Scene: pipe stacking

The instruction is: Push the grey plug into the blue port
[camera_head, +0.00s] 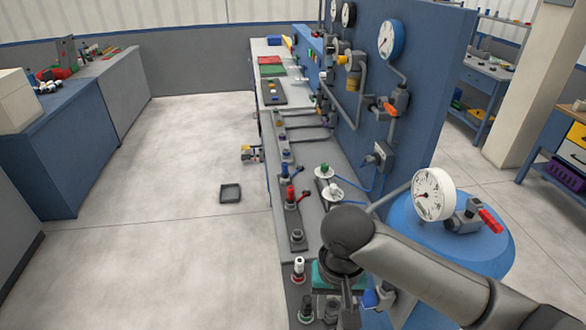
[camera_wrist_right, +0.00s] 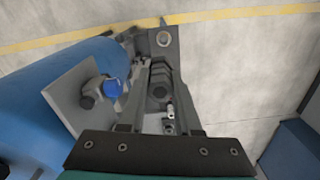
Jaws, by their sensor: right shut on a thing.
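In the head view the blue port (camera_head: 370,298) shows just right of my gripper. The gap in depth is hard to judge. My left gripper is not in view.
A blue tank (camera_head: 455,235) with a gauge (camera_head: 433,194) and red-handled valve (camera_head: 489,220) stands close on the right. Several fittings, one a red-and-white piece (camera_head: 298,268), line the bench left of my gripper. A blue panel (camera_head: 425,100) rises behind. The floor (camera_head: 150,200) at left is mostly clear.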

